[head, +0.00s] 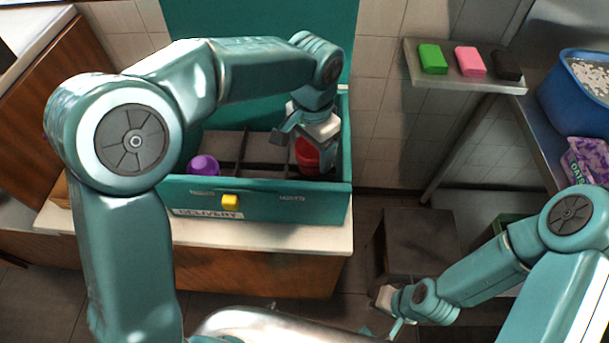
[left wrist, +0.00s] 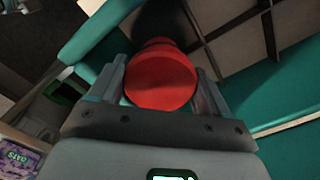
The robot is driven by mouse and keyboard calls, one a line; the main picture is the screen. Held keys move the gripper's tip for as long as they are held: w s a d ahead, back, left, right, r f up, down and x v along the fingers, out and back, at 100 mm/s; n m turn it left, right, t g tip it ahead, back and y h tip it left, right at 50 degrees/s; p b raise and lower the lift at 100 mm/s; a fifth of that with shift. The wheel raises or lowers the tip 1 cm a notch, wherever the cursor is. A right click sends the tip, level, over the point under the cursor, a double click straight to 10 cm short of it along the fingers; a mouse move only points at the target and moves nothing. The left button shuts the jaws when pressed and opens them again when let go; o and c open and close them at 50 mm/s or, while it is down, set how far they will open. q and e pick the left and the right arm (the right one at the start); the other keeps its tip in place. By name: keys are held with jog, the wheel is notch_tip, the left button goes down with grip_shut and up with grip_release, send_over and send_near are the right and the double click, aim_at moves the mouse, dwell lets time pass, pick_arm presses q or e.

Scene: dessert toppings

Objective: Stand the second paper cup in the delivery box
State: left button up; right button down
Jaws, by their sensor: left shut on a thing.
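A red paper cup (head: 307,157) is at the right end of the teal delivery box (head: 270,205), inside the box's outline. My left gripper (head: 305,135) is over it and shut on it. In the left wrist view the red cup (left wrist: 161,78) sits between the two fingers of my left gripper (left wrist: 160,90). Whether its base touches the box floor cannot be told. A purple cup (head: 204,165) stands in a left front compartment of the box. My right gripper (head: 390,305) is low at the bottom right, away from the box; its jaws are too small to judge.
The box has grey dividers and a raised teal lid (head: 270,20) behind. It stands on a pale counter (head: 100,222). At the right are a shelf (head: 465,80) with green, pink and black blocks, and a blue tub (head: 580,100).

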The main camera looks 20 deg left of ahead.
aim_at(311, 167)
pick_arm(q)
notch_tip(311, 167, down, 7)
jog(key=shift+r, duration=0.2)
notch_tip(311, 167, down, 4)
jog(key=shift+r, duration=0.2)
jog(key=shift+f, duration=0.4)
jog(key=shift+r, duration=0.1)
